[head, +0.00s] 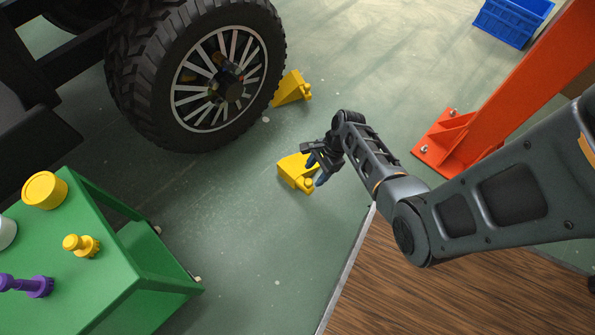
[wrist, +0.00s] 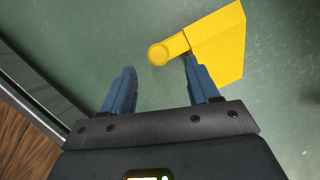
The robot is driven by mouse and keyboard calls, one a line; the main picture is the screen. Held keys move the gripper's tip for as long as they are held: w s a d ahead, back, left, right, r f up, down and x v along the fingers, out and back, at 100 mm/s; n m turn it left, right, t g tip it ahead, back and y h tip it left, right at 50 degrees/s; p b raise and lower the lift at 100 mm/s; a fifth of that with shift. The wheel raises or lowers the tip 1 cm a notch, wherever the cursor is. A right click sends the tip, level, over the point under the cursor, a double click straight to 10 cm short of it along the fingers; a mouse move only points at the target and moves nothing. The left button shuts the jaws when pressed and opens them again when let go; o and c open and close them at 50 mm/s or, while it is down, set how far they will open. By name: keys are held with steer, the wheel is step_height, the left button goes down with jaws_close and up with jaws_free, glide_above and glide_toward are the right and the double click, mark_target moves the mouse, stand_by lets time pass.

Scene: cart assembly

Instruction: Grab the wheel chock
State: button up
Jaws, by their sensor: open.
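A yellow wheel chock (head: 296,172) lies on the green floor in the head view, partly hidden by my gripper (head: 316,172). In the wrist view the same chock (wrist: 218,45) shows a wedge body with a short handle ending in a round knob at its left. My gripper (wrist: 157,88) is open, with its two blue fingers apart. The right finger's tip is at the handle near the wedge, and the knob lies ahead of the gap between the fingers. I cannot tell whether the finger touches the chock. A second yellow chock (head: 290,88) stands beside the large tire.
The large black tire (head: 150,85) is at the upper left. A green table (head: 110,255) with yellow and purple parts stands at the lower left. An orange post (head: 500,90) rises at the right, near a wooden platform (head: 400,290). A blue crate (head: 512,20) is at the back.

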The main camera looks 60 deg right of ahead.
mark_target(311, 180)
steer(key=b+x, duration=0.3)
steer(key=x, duration=0.2)
steer(key=shift+s+f+b, duration=0.1)
steer(key=shift+f+b, duration=0.1)
steer(key=shift+b, duration=0.1)
steer(key=shift+r, duration=0.1)
jaws_close()
stand_by(1.1)
